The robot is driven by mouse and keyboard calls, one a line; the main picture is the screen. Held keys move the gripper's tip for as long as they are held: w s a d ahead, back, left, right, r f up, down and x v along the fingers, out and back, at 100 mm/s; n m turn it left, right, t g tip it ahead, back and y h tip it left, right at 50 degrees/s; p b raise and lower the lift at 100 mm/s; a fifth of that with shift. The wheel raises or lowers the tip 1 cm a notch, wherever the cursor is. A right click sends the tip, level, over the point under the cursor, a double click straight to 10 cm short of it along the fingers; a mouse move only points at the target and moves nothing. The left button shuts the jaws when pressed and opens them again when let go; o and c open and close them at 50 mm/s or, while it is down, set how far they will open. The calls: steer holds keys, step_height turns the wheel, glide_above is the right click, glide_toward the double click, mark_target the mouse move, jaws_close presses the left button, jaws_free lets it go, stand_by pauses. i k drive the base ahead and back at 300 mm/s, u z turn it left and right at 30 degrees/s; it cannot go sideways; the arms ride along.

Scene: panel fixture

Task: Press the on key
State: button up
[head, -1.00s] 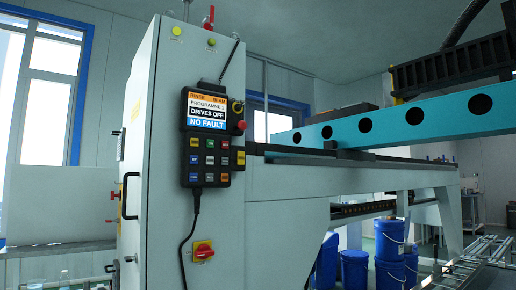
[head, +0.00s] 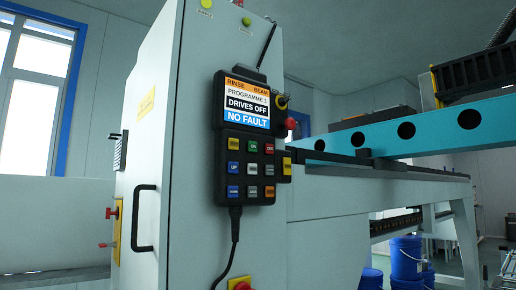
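A black control pendant (head: 246,140) hangs on the front of the pale grey cabinet, with a small screen (head: 248,104) that reads RINSE BEAM, PROGRAMME, DRIVES OFF, NO FAULT. Below the screen is a keypad in three rows. Its top row has a yellow key (head: 234,145), a green key (head: 254,147) and a red key (head: 269,149). A blue key (head: 234,168) in the middle row reads UP. Most other labels are too small to read, so I cannot tell by its label which key is on. My gripper is not in view.
A red knob (head: 291,123) and a yellow block (head: 287,166) stick out at the pendant's right side. A cable (head: 233,245) hangs below it. The grey cabinet (head: 185,170) has a black handle (head: 144,218). A teal beam (head: 435,127) and blue buckets (head: 405,258) lie to the right.

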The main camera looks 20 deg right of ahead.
mark_target(253, 146)
steer(key=u, duration=1.15)
steer(key=k, duration=0.6)
steer(key=z, duration=1.1)
